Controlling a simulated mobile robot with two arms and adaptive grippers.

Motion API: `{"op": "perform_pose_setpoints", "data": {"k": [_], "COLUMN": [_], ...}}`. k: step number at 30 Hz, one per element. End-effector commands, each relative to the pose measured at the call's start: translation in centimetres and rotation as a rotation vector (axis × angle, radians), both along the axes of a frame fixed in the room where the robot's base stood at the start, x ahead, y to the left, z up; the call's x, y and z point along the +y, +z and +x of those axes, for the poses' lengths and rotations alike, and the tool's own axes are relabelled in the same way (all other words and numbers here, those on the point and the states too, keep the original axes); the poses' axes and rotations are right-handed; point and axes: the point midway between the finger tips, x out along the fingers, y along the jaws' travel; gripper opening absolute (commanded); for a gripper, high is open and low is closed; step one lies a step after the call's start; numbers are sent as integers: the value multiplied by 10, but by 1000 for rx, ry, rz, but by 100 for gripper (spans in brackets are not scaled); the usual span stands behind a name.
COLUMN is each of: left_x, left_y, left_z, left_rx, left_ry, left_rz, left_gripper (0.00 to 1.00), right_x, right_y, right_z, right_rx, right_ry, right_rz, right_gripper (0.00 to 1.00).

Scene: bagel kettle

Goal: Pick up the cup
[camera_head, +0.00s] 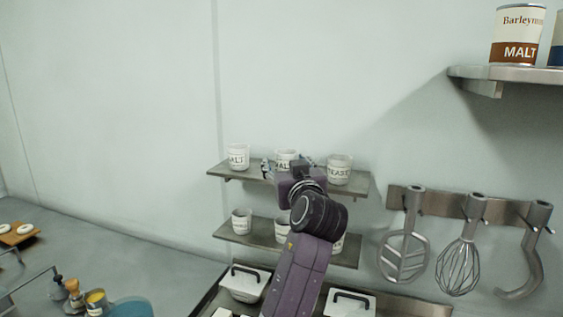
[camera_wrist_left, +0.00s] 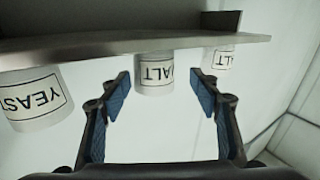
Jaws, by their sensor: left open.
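White labelled cups stand in a row on the upper wall shelf (camera_head: 222,172). In the left wrist view, which looks upside down, the middle cup (camera_wrist_left: 154,75) shows between the open fingertips of my left gripper (camera_wrist_left: 160,88), with a gap on each side. Whether it is between or just beyond the tips I cannot tell. The gripper holds nothing. My right gripper is not in view.
A YEAST cup (camera_head: 339,169) stands right of the middle cup and another cup (camera_head: 238,156) left of it. A lower shelf (camera_head: 228,236) holds more cups. Lidded containers (camera_head: 244,284) stand below. Utensils hang from a rail (camera_head: 450,203) at the right.

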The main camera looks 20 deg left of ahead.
Motion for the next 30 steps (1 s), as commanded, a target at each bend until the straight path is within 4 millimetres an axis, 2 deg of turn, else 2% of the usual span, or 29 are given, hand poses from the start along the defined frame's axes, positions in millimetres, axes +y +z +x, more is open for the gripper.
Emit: {"op": "perform_pose_setpoints", "data": {"k": [1, 3, 9, 13, 18, 25, 30], "left_x": [3, 6, 16, 17, 17, 17, 17], "left_y": [3, 3, -1, -2, -3, -3, -3], "left_z": [6, 15, 34, 38, 38, 37, 37], "left_rx": [5, 4, 2, 0, 0, 1, 1], "left_ry": [1, 1, 1, -1, -1, 0, 0], "left_rz": [2, 3, 1, 0, 0, 0, 0], "left_gripper": [57, 57, 57, 57, 57, 33, 14], "right_x": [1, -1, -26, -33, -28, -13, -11], "right_y": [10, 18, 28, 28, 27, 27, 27], "right_z": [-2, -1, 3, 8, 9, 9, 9], "right_rx": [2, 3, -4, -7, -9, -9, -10], "right_ry": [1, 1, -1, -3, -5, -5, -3], "right_rz": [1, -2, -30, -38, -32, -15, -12], "right_gripper": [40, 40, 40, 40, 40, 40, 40]}}
